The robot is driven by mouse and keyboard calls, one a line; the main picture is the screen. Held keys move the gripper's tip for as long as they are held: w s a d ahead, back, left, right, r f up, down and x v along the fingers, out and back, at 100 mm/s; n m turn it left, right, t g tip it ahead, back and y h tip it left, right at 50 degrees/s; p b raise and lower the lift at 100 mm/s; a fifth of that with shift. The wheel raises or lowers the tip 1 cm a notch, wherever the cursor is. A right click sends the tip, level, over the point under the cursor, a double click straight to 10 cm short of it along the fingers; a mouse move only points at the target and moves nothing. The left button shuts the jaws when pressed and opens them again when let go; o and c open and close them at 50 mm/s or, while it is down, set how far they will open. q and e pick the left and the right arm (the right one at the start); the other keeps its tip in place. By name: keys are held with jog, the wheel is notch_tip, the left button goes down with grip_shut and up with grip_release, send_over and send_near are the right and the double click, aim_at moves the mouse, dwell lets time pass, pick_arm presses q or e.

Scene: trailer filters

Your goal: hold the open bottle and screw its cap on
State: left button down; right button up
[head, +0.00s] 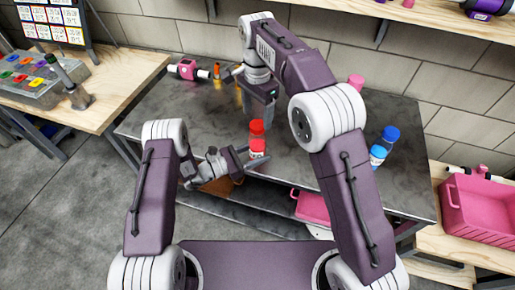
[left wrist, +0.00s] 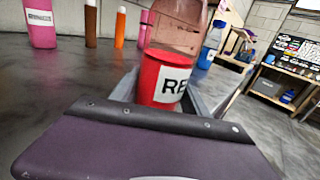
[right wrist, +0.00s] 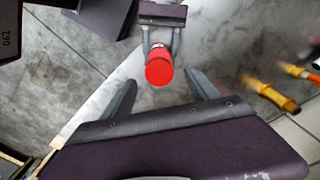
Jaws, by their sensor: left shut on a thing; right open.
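The bottle (head: 258,147) has a red lower part with a white label and a clear upper part, and stands upright at the bench's front edge. My left gripper (head: 254,162) is shut around its lower part; the label (left wrist: 172,87) shows between the fingers in the left wrist view. The red cap (head: 257,126) sits at the bottle's top; I cannot tell how tightly. In the right wrist view the round cap (right wrist: 159,70) is seen from above, between and just beyond the open fingers of my right gripper (right wrist: 160,84), which hangs above and behind the bottle in the head view.
A pink item (head: 187,69) and an orange bottle (head: 216,71) are at the back left. A pink crate (head: 480,208) is far right; a pink bin (head: 311,207) sits below the bench.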

jog(key=shift+r, duration=1.8)
pick_arm(q)
jog(key=shift+c, duration=2.3)
grip_release()
jog(key=v, duration=0.9)
jog(key=shift+b, duration=0.4)
pick_arm(e)
jog(key=shift+f, duration=0.45)
